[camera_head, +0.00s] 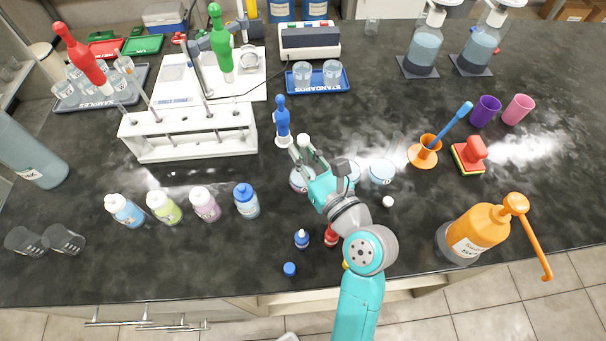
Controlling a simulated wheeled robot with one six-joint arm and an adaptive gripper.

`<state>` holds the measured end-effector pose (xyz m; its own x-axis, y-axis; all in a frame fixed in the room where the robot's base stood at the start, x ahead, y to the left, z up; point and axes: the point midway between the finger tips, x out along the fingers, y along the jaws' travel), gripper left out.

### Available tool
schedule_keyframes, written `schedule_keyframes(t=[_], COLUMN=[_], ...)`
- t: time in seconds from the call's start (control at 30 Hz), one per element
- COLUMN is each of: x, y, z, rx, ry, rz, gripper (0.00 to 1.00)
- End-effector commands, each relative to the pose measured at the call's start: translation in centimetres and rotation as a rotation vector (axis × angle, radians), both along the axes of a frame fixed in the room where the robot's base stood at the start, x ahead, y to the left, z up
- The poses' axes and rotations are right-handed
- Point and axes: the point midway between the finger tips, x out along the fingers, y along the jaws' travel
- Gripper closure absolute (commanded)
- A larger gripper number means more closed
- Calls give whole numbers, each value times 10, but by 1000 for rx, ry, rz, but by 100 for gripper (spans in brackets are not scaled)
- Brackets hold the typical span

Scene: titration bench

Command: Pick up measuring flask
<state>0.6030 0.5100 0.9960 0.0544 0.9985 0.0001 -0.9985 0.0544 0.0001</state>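My gripper (304,156) is over the middle of the black bench, pointing away from me, its grey fingers just right of a blue-topped vessel with a pale base (283,124). A small white rounded top shows at the fingertips. I cannot tell whether it belongs to a measuring flask, or whether the fingers touch it. A round clear piece (297,181) shows partly under the gripper. No measuring flask can be made out with certainty; the gripper hides part of this spot.
Clear round dishes (382,172) lie right of the gripper. A white rack (190,132) and several capped bottles (205,204) stand left. The blue standards tray (318,80) is behind. An orange funnel (423,155) and orange bottle (478,230) stand right.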

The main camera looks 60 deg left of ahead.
Motion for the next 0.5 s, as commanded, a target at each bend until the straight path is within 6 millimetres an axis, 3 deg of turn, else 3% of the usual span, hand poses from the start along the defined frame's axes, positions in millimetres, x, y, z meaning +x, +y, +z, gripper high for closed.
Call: schedule_keyframes(t=[0.33, 0.5], x=[0, 0], y=[0, 0], z=[1, 15], rx=[1, 3], ry=[-1, -3], rz=[0, 1], gripper=[100, 100])
